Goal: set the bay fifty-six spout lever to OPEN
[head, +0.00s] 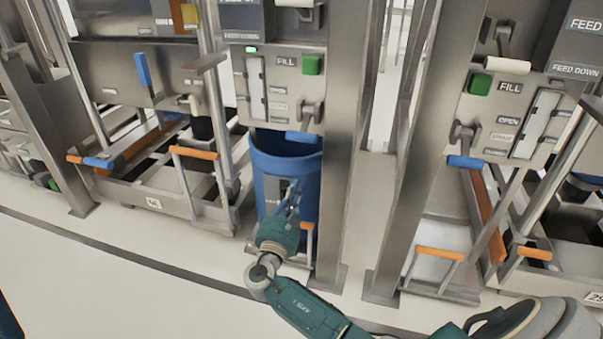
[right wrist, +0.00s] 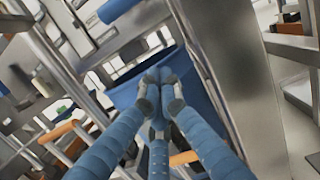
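The middle bay's spout lever has a grey pivot and a blue handle (head: 303,136), hanging just above the blue bin (head: 277,170). An OPEN label (head: 278,91) sits beside the lever pivot. No bay number fifty-six is readable. My right gripper (head: 293,190) is in front of the bin, below the lever and apart from it. In the right wrist view its fingers (right wrist: 160,78) meet at the tips, with nothing visible between them. A blue handle (right wrist: 117,10) shows above and left of the fingers there, and the bin (right wrist: 207,98) behind them. My left gripper is not in view.
A steel post (head: 345,170) stands right of the bin. The right bay has its own blue lever handle (head: 465,162) and green button (head: 480,84). The left bay has orange-handled frames (head: 195,153). A green FILL button (head: 312,65) is above the middle lever. The front floor is clear.

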